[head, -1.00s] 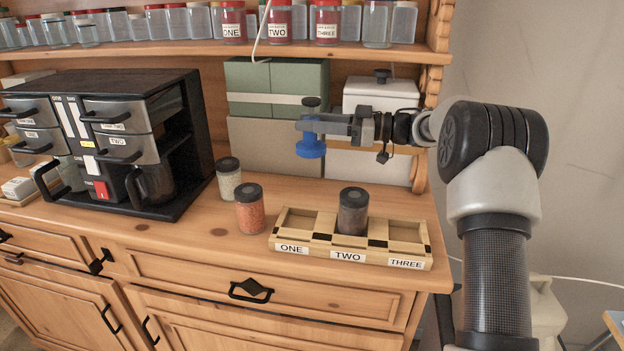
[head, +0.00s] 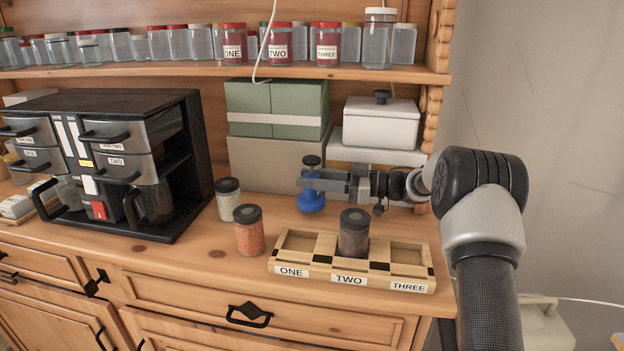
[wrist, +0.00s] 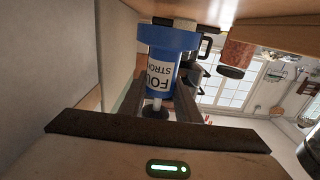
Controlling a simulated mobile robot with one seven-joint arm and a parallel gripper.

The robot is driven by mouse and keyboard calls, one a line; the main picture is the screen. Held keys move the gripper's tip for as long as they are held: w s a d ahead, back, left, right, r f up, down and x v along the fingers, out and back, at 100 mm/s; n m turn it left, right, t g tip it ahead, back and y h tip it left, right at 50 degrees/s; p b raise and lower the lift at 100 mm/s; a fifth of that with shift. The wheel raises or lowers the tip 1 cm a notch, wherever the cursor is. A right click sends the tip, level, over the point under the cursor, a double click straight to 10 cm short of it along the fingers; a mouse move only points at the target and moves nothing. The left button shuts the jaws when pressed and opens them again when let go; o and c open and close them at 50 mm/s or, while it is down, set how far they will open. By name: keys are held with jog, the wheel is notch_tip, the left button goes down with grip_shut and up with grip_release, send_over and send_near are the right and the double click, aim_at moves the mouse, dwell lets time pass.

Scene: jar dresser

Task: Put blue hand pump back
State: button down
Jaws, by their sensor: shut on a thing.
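The blue hand pump (head: 311,201) has a blue base and a black knob on top. My gripper (head: 312,181) is shut on its upper part, below the knob. It is upright at the back of the dresser top, in front of the grey box. Its base is at or very near the wood; I cannot tell if it touches. In the wrist view the pump (wrist: 168,65) appears upside down between the fingers (wrist: 160,95), with part of a printed white label showing.
A wooden tray (head: 319,269) marked ONE, TWO, THREE stands in front, with a dark jar (head: 354,233) in its middle slot. An orange jar (head: 249,231) and a white jar (head: 228,199) stand to the left. Boxes (head: 277,163) are behind; a coffee machine (head: 120,165) is further left.

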jog(key=shift+f, duration=0.55)
jog(key=c, duration=1.5)
grip_release()
jog(key=shift+s+f, duration=0.1)
jog(key=shift+c, duration=0.2)
jog(key=shift+o, duration=1.2)
jog(key=shift+f, duration=0.15)
jog(key=shift+r, duration=0.7)
jog(key=s+d, duration=0.2)
jog(key=d, duration=0.9)
jog(key=shift+d+r+b, duration=0.15)
jog(key=shift+d+b, duration=0.2)
jog(key=shift+d, duration=0.05)
